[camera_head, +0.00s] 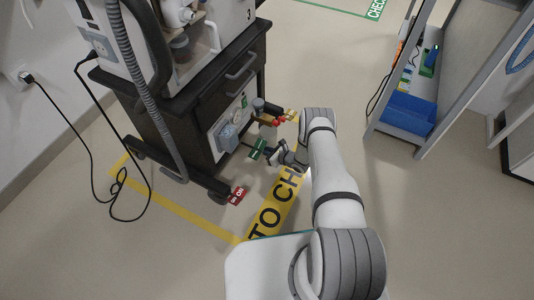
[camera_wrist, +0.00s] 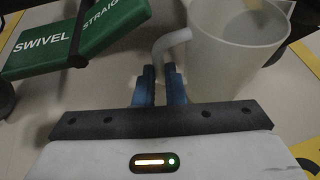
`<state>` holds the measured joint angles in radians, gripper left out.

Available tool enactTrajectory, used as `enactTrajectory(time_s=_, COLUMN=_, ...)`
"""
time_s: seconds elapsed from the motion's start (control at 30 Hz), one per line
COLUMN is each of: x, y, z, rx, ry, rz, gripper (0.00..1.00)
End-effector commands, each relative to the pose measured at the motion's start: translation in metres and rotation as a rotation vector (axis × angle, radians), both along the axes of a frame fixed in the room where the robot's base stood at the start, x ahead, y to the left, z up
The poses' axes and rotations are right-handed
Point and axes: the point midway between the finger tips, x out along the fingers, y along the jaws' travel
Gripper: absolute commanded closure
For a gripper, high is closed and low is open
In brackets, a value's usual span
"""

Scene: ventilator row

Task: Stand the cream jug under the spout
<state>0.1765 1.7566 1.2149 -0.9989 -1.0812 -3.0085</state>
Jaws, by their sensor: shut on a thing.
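The cream jug (camera_wrist: 232,50) is pale and translucent in the wrist view, at the upper right, with its open mouth toward the camera. Its curved handle (camera_wrist: 168,42) runs down to my gripper (camera_wrist: 160,88), whose blue fingers are shut on it. In the head view my gripper (camera_head: 284,156) is low beside the dark cart, over the floor; the jug cannot be made out clearly there. I cannot tell for sure which part is the spout.
A green SWIVEL/STRAIGHT tag (camera_wrist: 80,38) is close to my gripper. A shelf with a blue bin (camera_head: 407,114) stands at the right. Floor between them is clear.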

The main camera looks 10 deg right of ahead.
Motion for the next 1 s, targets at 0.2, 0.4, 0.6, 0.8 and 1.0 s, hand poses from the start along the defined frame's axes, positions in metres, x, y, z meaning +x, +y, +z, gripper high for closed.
enactTrajectory(time_s=0.2, x=0.001, y=-0.006, z=-0.024, rx=0.000, ry=-0.002, rz=-0.010, gripper=1.00)
enactTrajectory(time_s=0.4, x=0.000, y=-0.008, z=-0.023, rx=0.000, ry=0.000, rz=-0.013, gripper=1.00)
enactTrajectory(time_s=0.6, x=0.000, y=-0.008, z=-0.025, rx=0.000, ry=0.000, rz=-0.013, gripper=0.84)
enactTrajectory(time_s=0.8, x=0.000, y=-0.008, z=-0.025, rx=0.000, ry=0.000, rz=-0.013, gripper=0.68)
enactTrajectory(time_s=1.0, x=0.000, y=-0.009, z=-0.025, rx=0.000, ry=0.001, rz=-0.014, gripper=0.68)
